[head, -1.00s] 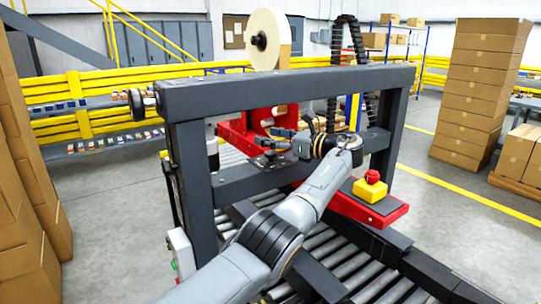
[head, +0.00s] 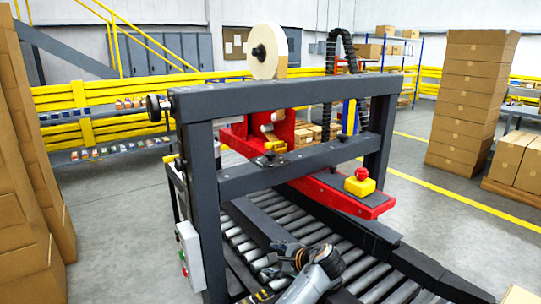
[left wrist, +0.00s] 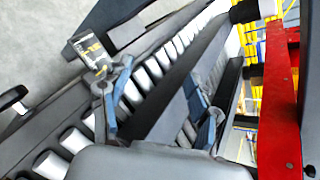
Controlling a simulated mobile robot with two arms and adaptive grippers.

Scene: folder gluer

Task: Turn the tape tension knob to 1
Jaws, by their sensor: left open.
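A black knob (head: 270,159) stands on the lower crossbar of the dark frame, left of centre. A larger black knob (head: 155,107) sticks out at the left end of the top beam, and a small one (head: 342,137) sits further right on the lower crossbar. I cannot tell which is the tape tension knob; no scale or number is readable. My left gripper (head: 274,264) is low over the rollers in the head view, well below and apart from the knobs. In the left wrist view its fingers (left wrist: 162,105) are spread and empty. My right gripper is not in view.
The dark frame (head: 290,90) spans the roller conveyor (head: 262,226). A tape roll (head: 268,50) stands on top. A red arm (head: 330,195) carries a yellow block with a red button (head: 360,182). A control box (head: 190,255) hangs at left.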

